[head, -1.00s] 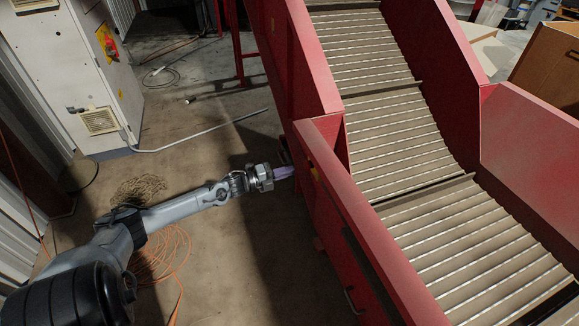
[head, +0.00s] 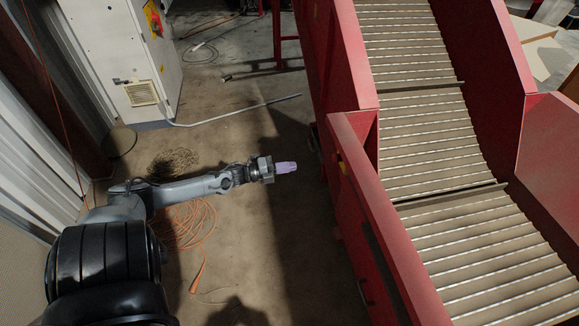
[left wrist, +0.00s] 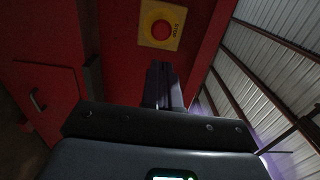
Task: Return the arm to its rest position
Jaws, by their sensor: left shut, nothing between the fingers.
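My left arm reaches in from the left in the head view. Its gripper (head: 287,167) has pale purple fingers, shut with nothing between them. It hangs over the open floor, a little left of the red conveyor side wall and apart from it. In the left wrist view the dark shut fingers (left wrist: 163,85) point toward the red machine panel. My right gripper is in neither view.
The red-framed conveyor (head: 415,110) with a slatted belt fills the right. A red stop button (left wrist: 162,30) on a yellow plate sits on its panel. A white cabinet (head: 125,60) stands at upper left. Orange cable (head: 195,225) and a dark cable tangle (head: 172,162) lie on the floor.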

